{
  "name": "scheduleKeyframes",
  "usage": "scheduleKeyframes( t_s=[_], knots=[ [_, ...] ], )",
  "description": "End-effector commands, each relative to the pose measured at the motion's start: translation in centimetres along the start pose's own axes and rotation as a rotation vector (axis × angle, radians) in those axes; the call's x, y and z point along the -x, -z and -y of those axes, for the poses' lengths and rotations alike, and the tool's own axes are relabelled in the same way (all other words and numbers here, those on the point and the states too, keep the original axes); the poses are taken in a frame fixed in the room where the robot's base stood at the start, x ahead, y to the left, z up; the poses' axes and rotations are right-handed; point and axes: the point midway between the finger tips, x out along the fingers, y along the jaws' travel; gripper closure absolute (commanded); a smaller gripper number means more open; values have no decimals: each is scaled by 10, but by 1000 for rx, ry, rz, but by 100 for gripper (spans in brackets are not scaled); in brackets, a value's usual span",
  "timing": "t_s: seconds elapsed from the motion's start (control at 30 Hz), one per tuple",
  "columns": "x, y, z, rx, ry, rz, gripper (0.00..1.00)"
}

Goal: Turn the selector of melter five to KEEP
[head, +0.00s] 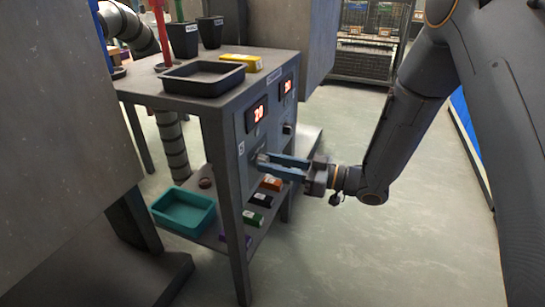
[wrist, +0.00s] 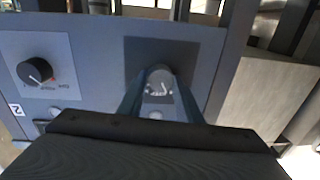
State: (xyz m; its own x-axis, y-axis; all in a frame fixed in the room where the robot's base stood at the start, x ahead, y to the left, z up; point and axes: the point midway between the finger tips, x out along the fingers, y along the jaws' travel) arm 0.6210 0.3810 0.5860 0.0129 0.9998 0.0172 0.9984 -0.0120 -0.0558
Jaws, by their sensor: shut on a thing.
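My gripper (head: 264,161) is shut on a selector knob on the near part of the bench's front panel, below a red lit display (head: 258,113). In the wrist view my gripper's fingers (wrist: 158,78) clasp the round selector (wrist: 159,75) from both sides. Some white marks show at the knob, but they are too small to read, so I cannot tell its setting.
A dark tray (head: 202,78), a yellow box (head: 240,62) and black cups (head: 184,40) stand on the bench top. A teal bin (head: 184,211) and several small coloured boxes lie on the lower shelf. Floor at the right (head: 400,250) is clear.

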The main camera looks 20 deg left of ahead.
Motion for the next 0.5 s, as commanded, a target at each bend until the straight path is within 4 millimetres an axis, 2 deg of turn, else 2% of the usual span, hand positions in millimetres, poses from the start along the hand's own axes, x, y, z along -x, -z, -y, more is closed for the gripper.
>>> scheduleKeyframes(
  t_s=[0.5],
  knots=[
    [0, 0, 1, -401, -5, -25, 91]
  ],
)
